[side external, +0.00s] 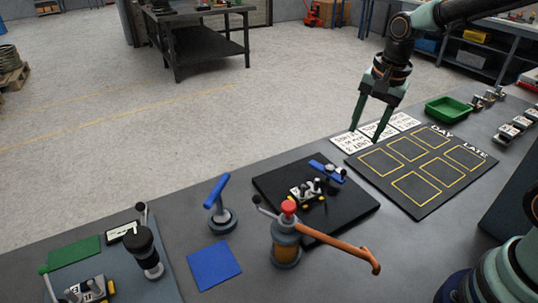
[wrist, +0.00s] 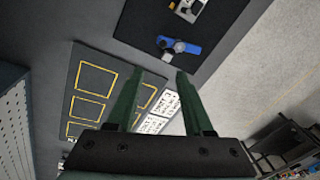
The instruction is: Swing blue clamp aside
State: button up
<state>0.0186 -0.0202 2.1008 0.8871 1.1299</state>
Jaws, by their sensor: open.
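The blue clamp (side external: 325,170) is a flat blue bar with a grey round knob, at the back corner of a black plate (side external: 350,212). It also shows in the wrist view (wrist: 188,48), near the plate's edge. A grey block-like part (side external: 303,192) with black and yellow pieces sits beside it on the plate. My gripper (side external: 365,135) is open and empty, with its green fingers pointing down above the white printed cards, to the right of the clamp. In the wrist view, the clamp lies beyond the fingertips (wrist: 160,73), apart from them.
A black board with yellow squares (side external: 417,204), white cards (side external: 405,121) and a green tray (side external: 447,109) lie to the right. A blue mat (side external: 214,266) lies in front.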

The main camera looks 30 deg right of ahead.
aim_at(345, 170)
jog(key=f, duration=0.4)
jog(key=w+f, duration=0.1)
jog(key=f, duration=0.3)
jog(key=w+a+f, duration=0.1)
jog(key=f, duration=0.2)
jog(key=shift+f, duration=0.4)
grip_shut()
